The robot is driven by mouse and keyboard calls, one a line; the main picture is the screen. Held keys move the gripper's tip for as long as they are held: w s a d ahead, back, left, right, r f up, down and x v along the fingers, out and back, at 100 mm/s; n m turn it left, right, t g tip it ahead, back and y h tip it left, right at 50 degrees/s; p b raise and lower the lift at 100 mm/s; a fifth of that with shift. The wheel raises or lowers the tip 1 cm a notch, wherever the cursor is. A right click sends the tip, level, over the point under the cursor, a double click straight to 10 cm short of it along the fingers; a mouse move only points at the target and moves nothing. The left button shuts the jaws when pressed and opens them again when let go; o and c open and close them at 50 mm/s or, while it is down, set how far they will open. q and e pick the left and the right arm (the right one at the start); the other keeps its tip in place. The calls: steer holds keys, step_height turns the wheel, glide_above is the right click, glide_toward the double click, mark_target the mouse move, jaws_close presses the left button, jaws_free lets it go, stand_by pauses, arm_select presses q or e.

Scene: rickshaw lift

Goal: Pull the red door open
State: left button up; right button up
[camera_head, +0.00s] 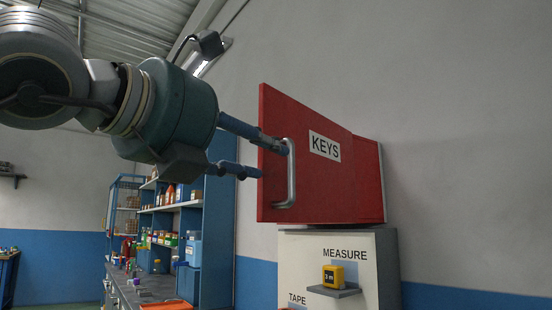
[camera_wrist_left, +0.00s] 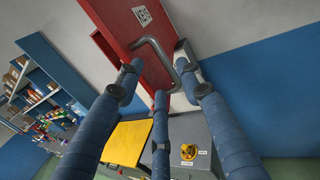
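The red door (camera_head: 305,185) bears a white KEYS label and a grey bar handle (camera_head: 291,172). In the head view its left edge stands out from the wall, and a narrower red part (camera_head: 369,180) shows at the right; the door looks partly swung out. My left gripper (camera_head: 275,160) is at the door's left edge, its upper finger reaching the handle and its lower finger ending at the edge. In the left wrist view, the blue fingers are spread apart around the handle (camera_wrist_left: 157,48). I cannot tell if they touch it. My right gripper is not in view.
Below the door stands a grey cabinet (camera_head: 385,265) with a yellow tape measure (camera_head: 334,276) on a small shelf. Blue shelving (camera_head: 218,235) with bottles and a long workbench are at the left. The wall at the right is bare.

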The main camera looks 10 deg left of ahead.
arm_select(q)
steer(key=v, duration=0.4)
steer(key=shift+f, duration=0.1)
steer(key=shift+a, duration=0.1)
stand_by(0.3)
